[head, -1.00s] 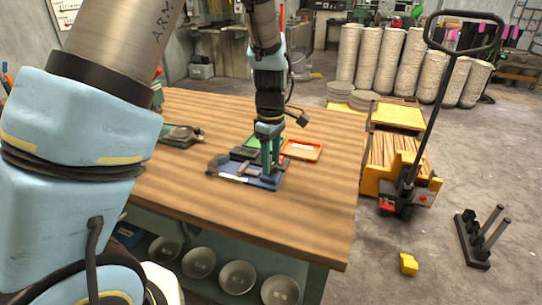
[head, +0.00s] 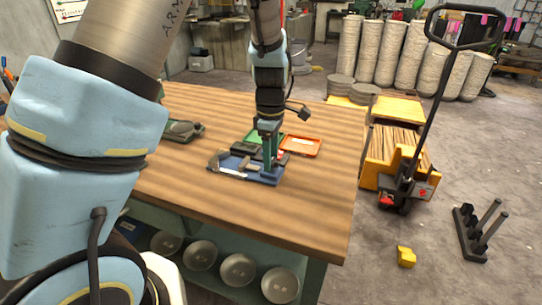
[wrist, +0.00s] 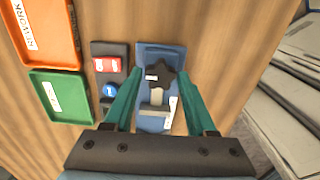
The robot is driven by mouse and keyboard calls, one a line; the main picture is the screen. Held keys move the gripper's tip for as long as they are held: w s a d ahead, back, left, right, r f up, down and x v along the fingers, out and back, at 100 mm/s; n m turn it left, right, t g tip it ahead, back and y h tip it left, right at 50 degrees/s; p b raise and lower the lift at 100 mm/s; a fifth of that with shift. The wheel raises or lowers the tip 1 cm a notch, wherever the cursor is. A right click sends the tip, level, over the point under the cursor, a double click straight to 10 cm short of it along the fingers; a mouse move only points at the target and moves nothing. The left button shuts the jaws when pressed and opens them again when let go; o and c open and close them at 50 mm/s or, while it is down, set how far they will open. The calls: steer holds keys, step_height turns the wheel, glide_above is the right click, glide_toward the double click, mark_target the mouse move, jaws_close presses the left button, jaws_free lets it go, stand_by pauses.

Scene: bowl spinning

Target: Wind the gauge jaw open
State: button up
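The gauge sits on a blue base plate (wrist: 172,52) on the bench. In the wrist view it has a dark lobed knob (wrist: 161,77), a pale shaft and a grey crosspiece (wrist: 155,109). My gripper (wrist: 162,80) is open, its two teal fingers on either side of the knob with gaps showing. Contact and fingertip height are hard to tell. In the head view my gripper (head: 269,165) points down over the blue plate (head: 266,178), and its fingers hide part of the gauge. How far the jaw stands open is too small to tell.
A dark holder (wrist: 109,77) with a red and a blue piece lies beside the plate. Orange (wrist: 45,28) and green (wrist: 58,98) trays lie farther off. The front of the wooden bench top (head: 260,218) is clear. Bowls (head: 238,270) sit below; a pallet truck (head: 408,180) stands right.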

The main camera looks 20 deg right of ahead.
steer(key=o, duration=0.3)
step_height(320, 180, up, 11)
steer(key=shift+f+b, duration=0.1)
steer(key=shift+b, duration=0.9)
steer(key=s+a+f+m, duration=0.1)
steer(key=a+m, duration=0.2)
steer(key=a, duration=0.7)
steer(key=s+a+f+m+t, duration=0.1)
steer(key=a+m, duration=0.3)
steer(key=a, duration=0.6)
steer(key=s+a+f+m, duration=0.1)
steer(key=a+f+m, duration=0.1)
steer(key=a, duration=0.8)
steer(key=shift+s+a+f+m+t, duration=0.2)
steer(key=shift+s+m+t, duration=0.15)
steer(key=shift+m, duration=0.55)
